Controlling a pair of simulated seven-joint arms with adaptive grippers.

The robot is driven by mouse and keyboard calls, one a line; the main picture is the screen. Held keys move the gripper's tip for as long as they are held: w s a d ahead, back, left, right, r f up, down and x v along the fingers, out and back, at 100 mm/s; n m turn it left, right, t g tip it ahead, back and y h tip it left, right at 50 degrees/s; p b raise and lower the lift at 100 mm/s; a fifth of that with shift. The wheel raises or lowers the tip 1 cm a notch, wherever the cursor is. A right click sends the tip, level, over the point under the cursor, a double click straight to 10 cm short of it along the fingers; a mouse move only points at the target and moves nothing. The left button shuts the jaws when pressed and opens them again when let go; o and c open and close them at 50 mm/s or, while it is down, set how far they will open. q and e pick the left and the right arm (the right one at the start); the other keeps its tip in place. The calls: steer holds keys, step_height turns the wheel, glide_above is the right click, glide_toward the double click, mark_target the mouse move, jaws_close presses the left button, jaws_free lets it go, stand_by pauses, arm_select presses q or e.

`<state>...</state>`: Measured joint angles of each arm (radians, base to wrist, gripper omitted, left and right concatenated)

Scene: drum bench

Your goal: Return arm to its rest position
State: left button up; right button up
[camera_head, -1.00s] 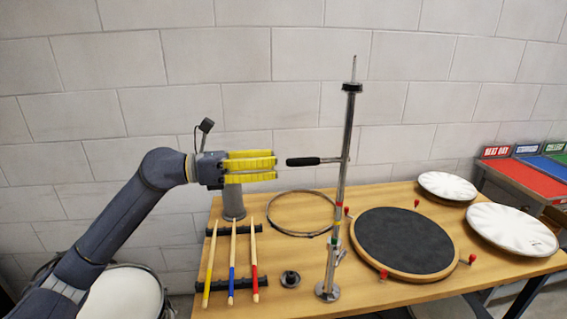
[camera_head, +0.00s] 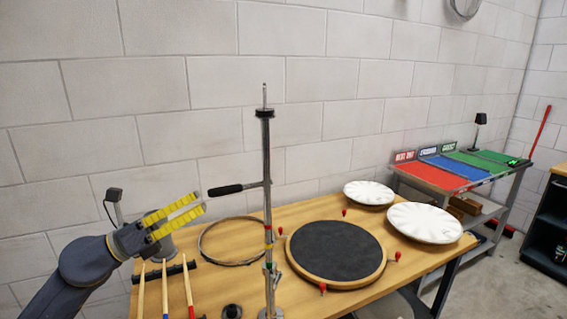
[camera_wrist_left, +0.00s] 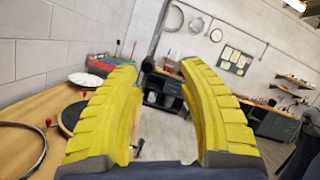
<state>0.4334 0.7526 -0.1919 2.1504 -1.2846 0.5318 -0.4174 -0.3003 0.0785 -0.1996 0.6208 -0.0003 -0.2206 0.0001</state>
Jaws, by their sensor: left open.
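My left gripper (camera_head: 186,214) has yellow ribbed fingers. It is open and empty, held in the air above the left part of the wooden bench (camera_head: 330,207), near the metal hoop. In the left wrist view the two fingers of the left gripper (camera_wrist_left: 160,95) stand wide apart with nothing between them. My left arm comes in from the lower left of the head view. My right gripper does not show in either view.
A metal stand (camera_head: 267,200) with a black-gripped side handle rises just right of the gripper. A hoop (camera_head: 203,249), drumsticks (camera_head: 164,290), a dark round pad (camera_head: 335,250) and white drum heads (camera_head: 424,222) lie on the bench. A colored-top table (camera_head: 430,178) stands beyond.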

arm_select(q)
steer(key=s+a+f+n+t+y, duration=0.2)
steer(key=s+a+f+n+y, duration=0.15)
steer(key=f+n+y, duration=0.6)
steer(key=s+a+f+n+t+y, duration=0.2)
steer(key=a+f+n+y, duration=0.35)
steer(key=f+n, duration=0.6)
steer(key=s+a+f+n+t+y, duration=0.1)
steer(key=s+a+f+n+y, duration=0.25)
steer(key=f+n+y, duration=0.6)
steer(key=s+f+n+g, duration=0.5)
steer(key=s+f+g, duration=0.3)
steer(key=s+f, duration=0.85)
steer(key=s+d+f+g+h, duration=0.1)
steer(key=s+d+f, duration=0.1)
steer(key=f, duration=1)
steer(key=s+d+f+n+g+h, duration=0.1)
steer(key=s+d+f+g+h, duration=0.15)
steer(key=f, duration=1.05)
steer(key=s+d+f+g+h, duration=0.1)
steer(key=s+d+f, duration=0.2)
steer(key=f, duration=0.9)
steer(key=s+a+f+n+g, duration=0.1)
steer(key=s+f+n, duration=0.1)
steer(key=s+f, duration=1.2)
steer(key=s, duration=0.4)
steer(key=shift+f+g+h, duration=0.25)
steer(key=shift+g+h, duration=0.1)
steer(key=shift+h, duration=0.05)
